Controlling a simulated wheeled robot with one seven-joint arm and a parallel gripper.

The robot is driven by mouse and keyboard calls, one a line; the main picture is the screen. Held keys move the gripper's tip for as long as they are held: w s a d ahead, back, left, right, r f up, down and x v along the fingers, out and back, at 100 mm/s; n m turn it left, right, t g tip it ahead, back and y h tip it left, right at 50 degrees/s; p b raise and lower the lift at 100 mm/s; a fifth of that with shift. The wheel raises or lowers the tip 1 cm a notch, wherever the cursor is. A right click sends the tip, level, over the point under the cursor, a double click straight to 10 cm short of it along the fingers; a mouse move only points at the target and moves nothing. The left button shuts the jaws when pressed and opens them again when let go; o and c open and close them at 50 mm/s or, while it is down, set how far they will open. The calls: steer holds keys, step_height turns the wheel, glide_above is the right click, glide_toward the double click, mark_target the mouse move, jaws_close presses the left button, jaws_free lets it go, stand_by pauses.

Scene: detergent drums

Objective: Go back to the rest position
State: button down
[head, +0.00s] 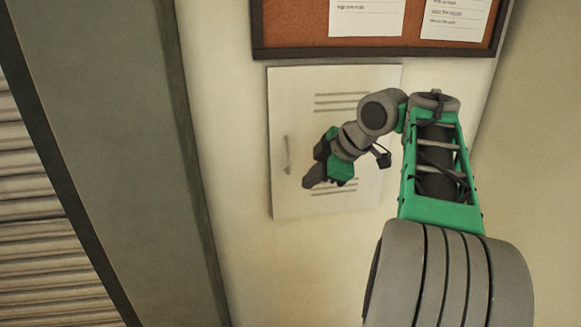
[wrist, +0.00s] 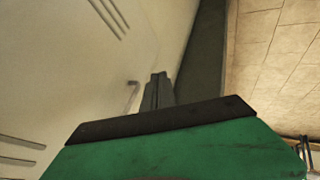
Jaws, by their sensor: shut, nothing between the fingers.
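My gripper (head: 312,182) is in front of a pale wall cabinet door (head: 292,90) in the head view, its fingers pointing to the lower left. In the wrist view the fingers of my gripper (wrist: 158,78) are together, with nothing between them. The cabinet door's small handle (head: 286,155) is left of the gripper in the head view, and they look apart. The handle also shows in the wrist view (wrist: 132,95), just left of the fingers. The door looks closed. My arm is bent, reaching in from the lower right.
A cork board (head: 290,32) with papers hangs above the cabinet. A grey panel with a dark frame (head: 110,130) and a slatted shutter (head: 40,220) stand at the left. Bare wall (head: 270,275) lies below the cabinet. Floor tiles (wrist: 275,50) show at the right in the wrist view.

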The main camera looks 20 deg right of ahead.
steer(key=s+d+f+m+g+h, duration=0.1)
steer(key=s+d+f+m+h, duration=0.1)
steer(key=d+f+m, duration=0.8)
steer(key=s+a+f+m+g, duration=0.2)
steer(key=s+a+f+m, duration=0.2)
steer(key=s+f+m, duration=0.35)
steer(key=s+a+f+g+h, duration=0.2)
steer(key=s+a+f, duration=0.3)
steer(key=s+a, duration=0.45)
steer(key=w+a+r+n+t+y, duration=0.1)
steer(key=w+a+r+n, duration=0.2)
steer(key=a, duration=0.9)
steer(key=shift+w+a+r+n+t, duration=0.2)
steer(key=shift+w+n+t, duration=0.1)
steer(key=shift+n, duration=0.15)
